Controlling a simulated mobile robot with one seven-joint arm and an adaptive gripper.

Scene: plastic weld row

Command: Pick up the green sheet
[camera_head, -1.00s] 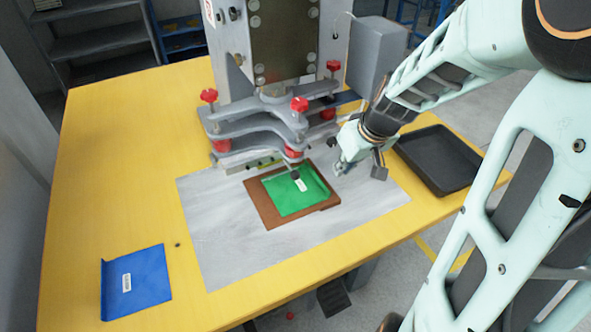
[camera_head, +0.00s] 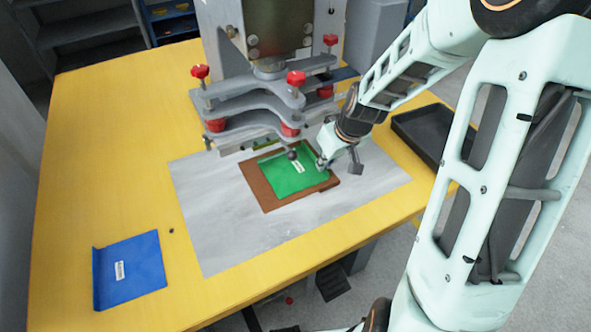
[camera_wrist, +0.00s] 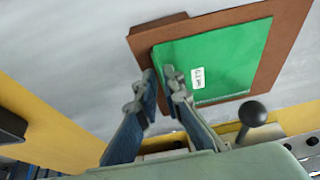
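The green sheet (camera_head: 284,180), with a white label, lies on a brown board (camera_head: 266,199) under the press. In the wrist view the green sheet (camera_wrist: 228,52) lies flat on the brown board (camera_wrist: 283,50). My gripper (camera_head: 322,163) is at the sheet's right edge in the head view. In the wrist view my gripper (camera_wrist: 161,82) has its two fingers apart, one over the sheet's near corner and the other just outside its edge. Whether the fingers touch the sheet is hard to tell.
The press (camera_head: 265,100) with red knobs stands behind the board. A black ball-ended knob (camera_wrist: 252,113) is close beside my fingers. A blue sheet (camera_head: 130,272) lies at left on the yellow table (camera_head: 110,150). A black tray (camera_head: 425,132) is at right.

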